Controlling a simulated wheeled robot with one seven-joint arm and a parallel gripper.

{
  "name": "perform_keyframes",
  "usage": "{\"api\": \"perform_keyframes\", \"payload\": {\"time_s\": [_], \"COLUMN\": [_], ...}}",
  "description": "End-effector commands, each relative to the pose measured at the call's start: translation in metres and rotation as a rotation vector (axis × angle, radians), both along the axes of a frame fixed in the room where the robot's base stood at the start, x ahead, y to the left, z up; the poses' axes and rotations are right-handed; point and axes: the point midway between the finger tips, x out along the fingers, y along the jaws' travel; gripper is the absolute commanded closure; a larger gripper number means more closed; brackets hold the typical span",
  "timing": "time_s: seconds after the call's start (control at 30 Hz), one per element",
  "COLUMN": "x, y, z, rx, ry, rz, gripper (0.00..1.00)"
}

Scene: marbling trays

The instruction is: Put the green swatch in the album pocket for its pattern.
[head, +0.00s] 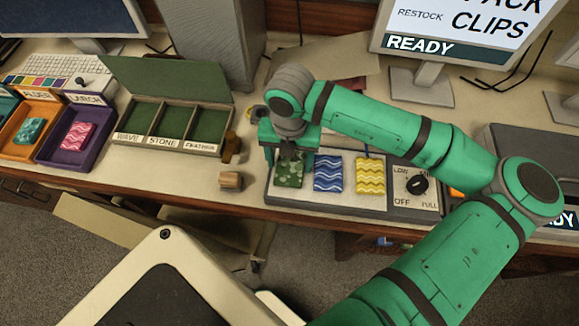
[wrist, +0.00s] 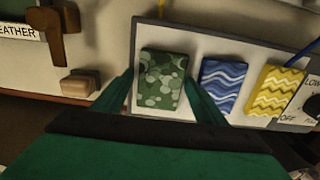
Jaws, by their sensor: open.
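The green swatch (head: 290,174) has pale rounded, pebble-like blobs. It lies at the left end of a light grey tray (head: 310,199); it also shows in the wrist view (wrist: 163,80). My gripper (head: 291,163) is open above it, and in the wrist view its fingers (wrist: 158,88) lie on the swatch's left and right sides. I cannot tell whether they touch it. The album (head: 222,152) stands left of my gripper with its green lid up. Its three pockets are labelled WAVE (head: 129,137), STONE (head: 163,142) and FEATHER (head: 200,147), and look empty.
A blue wavy swatch (head: 328,174) and a yellow zigzag swatch (head: 370,176) lie right of the green one, beside a dial panel (head: 414,190). A wooden block (head: 230,181) and brown fitting (head: 232,147) stand between album and tray. Purple (head: 60,158) and orange bins are farther left.

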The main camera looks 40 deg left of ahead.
Motion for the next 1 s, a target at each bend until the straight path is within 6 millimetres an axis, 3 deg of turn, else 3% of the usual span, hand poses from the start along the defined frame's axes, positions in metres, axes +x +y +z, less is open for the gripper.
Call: {"api": "perform_keyframes", "payload": {"time_s": [0.23, 0.37, 0.47, 0.77, 1.0], "x": [0.001, 0.000, 0.001, 0.000, 0.000], "y": [-0.001, -0.001, -0.001, 0.000, 0.001], "z": [-0.002, -0.002, -0.002, 0.001, 0.026], "rx": [0.000, 0.000, 0.000, 0.000, -0.001], "ry": [0.000, 0.000, 0.000, -0.001, -0.004], "rz": [-0.002, -0.002, -0.002, 0.000, 0.003], "gripper": [0.34, 0.63, 0.70, 0.70, 0.70]}}
